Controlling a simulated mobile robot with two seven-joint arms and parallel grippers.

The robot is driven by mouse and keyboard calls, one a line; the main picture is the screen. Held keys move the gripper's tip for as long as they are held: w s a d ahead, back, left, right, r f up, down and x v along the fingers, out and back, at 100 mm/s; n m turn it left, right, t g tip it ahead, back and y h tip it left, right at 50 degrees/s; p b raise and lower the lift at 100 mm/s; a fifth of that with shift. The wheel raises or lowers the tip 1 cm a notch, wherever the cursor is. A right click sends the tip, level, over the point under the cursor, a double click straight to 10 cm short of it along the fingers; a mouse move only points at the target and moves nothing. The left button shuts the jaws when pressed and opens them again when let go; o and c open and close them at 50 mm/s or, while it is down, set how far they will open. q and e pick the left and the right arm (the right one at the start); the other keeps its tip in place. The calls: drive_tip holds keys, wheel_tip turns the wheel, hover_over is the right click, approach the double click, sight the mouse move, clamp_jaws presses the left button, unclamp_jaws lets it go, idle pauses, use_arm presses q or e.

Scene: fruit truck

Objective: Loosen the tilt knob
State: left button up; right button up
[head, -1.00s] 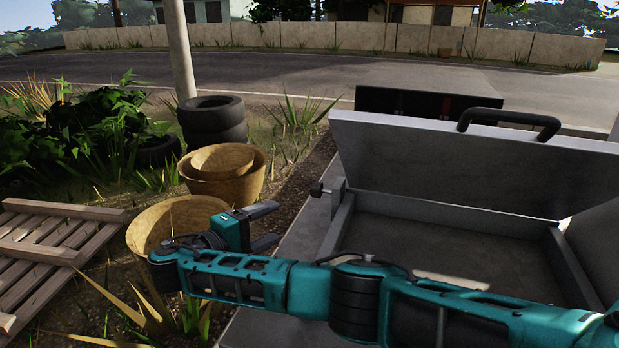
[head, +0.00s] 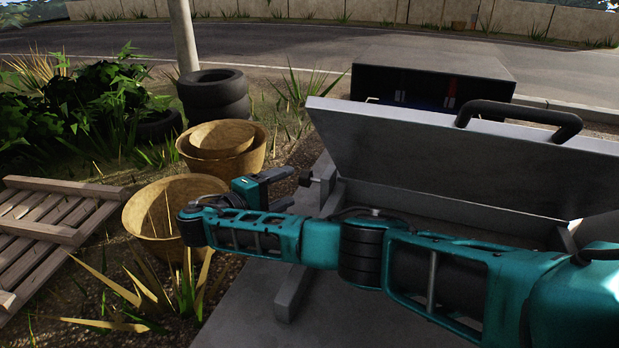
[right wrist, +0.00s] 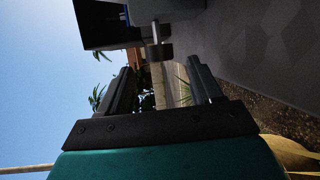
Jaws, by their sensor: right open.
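The tilt knob (head: 306,179) is a small dark knob at the left side of the grey metal tray with the raised panel (head: 450,150). In the right wrist view the knob (right wrist: 160,51) shows as a dark block on a pale shaft, ahead of the fingers. My right gripper (head: 287,188) is open and empty, just left of the knob in the head view. In the right wrist view its two fingers (right wrist: 159,75) stand apart, with the knob beyond their tips. I see no contact. My left gripper is out of view.
Woven baskets (head: 222,145) and stacked tyres (head: 214,95) stand left of the tray. A wooden pallet (head: 50,225) lies at far left. A black box (head: 430,82) is behind the panel, which has a black handle (head: 520,118). My right arm crosses in front of the tray.

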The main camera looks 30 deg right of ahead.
sight(310, 176)
drive_tip(key=x, duration=0.8)
drive_tip(key=shift+w+d+b, duration=0.15)
drive_tip(key=shift+d+b, duration=0.2)
